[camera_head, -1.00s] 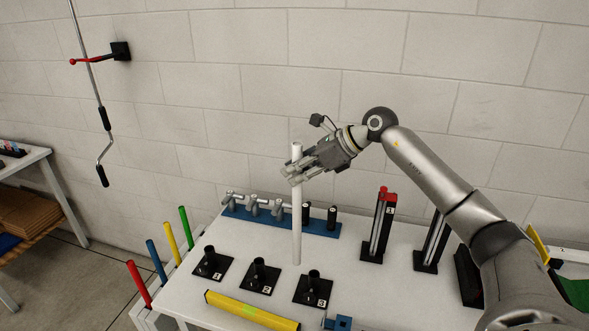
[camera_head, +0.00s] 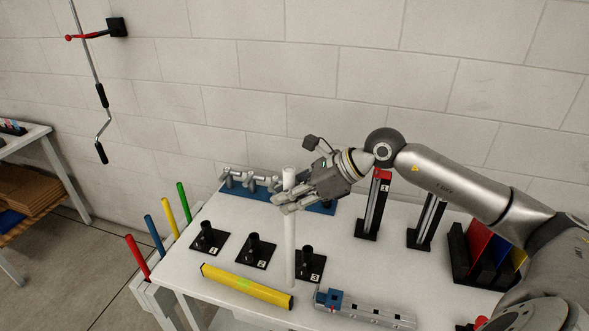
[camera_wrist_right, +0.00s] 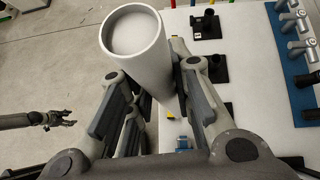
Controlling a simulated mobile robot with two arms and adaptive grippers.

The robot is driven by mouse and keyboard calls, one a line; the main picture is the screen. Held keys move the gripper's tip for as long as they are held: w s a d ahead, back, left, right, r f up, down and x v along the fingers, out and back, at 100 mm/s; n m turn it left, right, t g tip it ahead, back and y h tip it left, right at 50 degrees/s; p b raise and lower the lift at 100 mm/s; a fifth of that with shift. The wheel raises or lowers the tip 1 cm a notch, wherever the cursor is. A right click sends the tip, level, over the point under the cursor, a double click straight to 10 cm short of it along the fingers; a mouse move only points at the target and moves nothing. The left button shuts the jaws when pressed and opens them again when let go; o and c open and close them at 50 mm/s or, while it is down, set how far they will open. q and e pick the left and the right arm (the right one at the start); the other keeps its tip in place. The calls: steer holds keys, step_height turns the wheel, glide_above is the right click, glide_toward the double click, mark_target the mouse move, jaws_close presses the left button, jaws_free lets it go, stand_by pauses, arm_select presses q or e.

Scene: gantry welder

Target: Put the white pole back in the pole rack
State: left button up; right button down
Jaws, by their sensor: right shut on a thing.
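My right gripper (camera_head: 286,199) is shut on the upper part of a white pole (camera_head: 290,240). The pole is upright, and its lower end shows beside the stand marked 3; whether it touches the table is unclear. In the right wrist view the pole's round top (camera_wrist_right: 134,32) stands between the fingers. Red (camera_head: 138,258), blue (camera_head: 157,238), yellow (camera_head: 170,222) and green (camera_head: 184,204) poles stand in a white rack (camera_head: 160,300) at the table's left side. My left gripper (camera_wrist_right: 70,118) shows small in the right wrist view, its fingers apart and empty.
Black stands marked 1 (camera_head: 209,240), 2 (camera_head: 255,252) and 3 (camera_head: 310,267) line the table (camera_head: 345,268). A yellow bar (camera_head: 247,286) lies in front of them. A blue holder (camera_head: 262,190) is behind. A grey clamp (camera_head: 365,309) lies at the front.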

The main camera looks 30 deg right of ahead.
steer(key=s+a+f+n+g+y, duration=0.1)
steer(key=s+a+f, duration=0.3)
steer(key=s+a, duration=0.6)
steer(key=shift+f+n, duration=0.25)
steer(key=shift+n, duration=0.05)
